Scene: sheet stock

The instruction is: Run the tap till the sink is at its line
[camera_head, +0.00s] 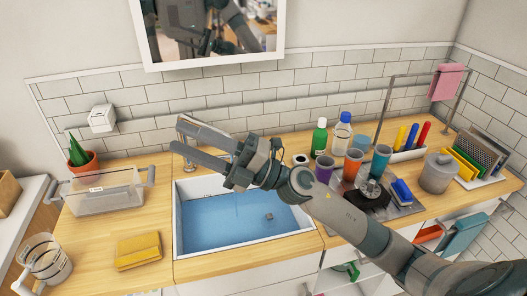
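The white sink (178,228) is set into the wooden counter and holds blue water (225,222). A dark drain piece shows through the water; I cannot make out a fill line. My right gripper (179,135) reaches from the right over the sink's back edge, its two fingers apart and pointing left. A grey upright piece (188,163), probably part of the tap, shows by the fingers at the sink's back left corner. The gripper hides most of the tap, so I cannot tell whether it touches it or whether water runs. My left gripper is not in view.
A clear bin (105,196), yellow cloth (138,250) and glass jar (46,260) stand left of the sink. Bottles (342,133), several cups (352,163) and a lidded grey pot (439,173) crowd the right. A rail with a pink cloth (446,82) rises behind.

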